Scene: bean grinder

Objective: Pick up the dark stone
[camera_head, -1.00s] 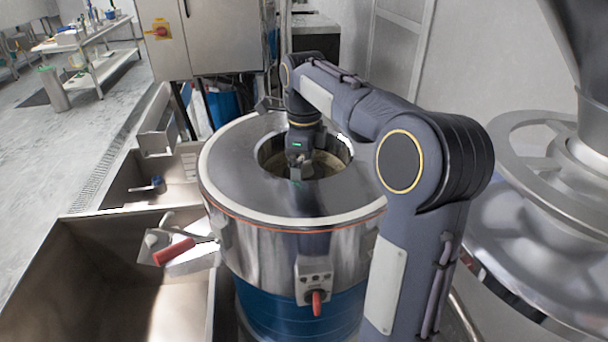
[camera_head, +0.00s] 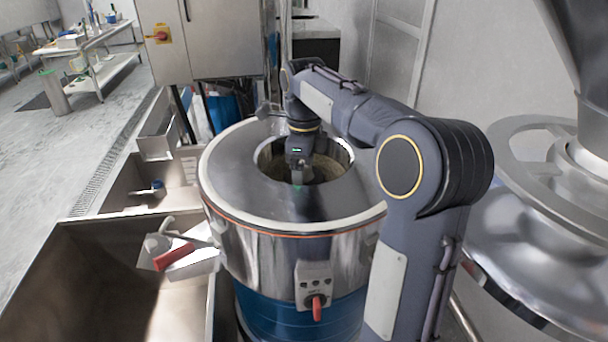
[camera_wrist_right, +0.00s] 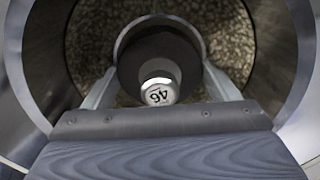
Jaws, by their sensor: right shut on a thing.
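The dark stone (camera_wrist_right: 136,58) is a dark round piece with a pale metal knob marked 46 at its middle. In the right wrist view it sits between the two fingers of my right gripper (camera_wrist_right: 160,78), which is shut on it. In the head view my right gripper (camera_head: 298,176) reaches down into the round opening of the drum-shaped grinder (camera_head: 345,200). The stone cannot be made out clearly there. Speckled brown material (camera_wrist_right: 90,45) lies behind the stone inside the drum. My left gripper is not in view.
The opening's metal rim (camera_head: 345,153) surrounds my gripper closely. A red-handled tool (camera_head: 174,256) lies left of the drum, by a metal sink (camera_head: 85,262). A large metal machine with a funnel (camera_head: 535,225) stands to the right. A cabinet (camera_head: 225,45) stands behind.

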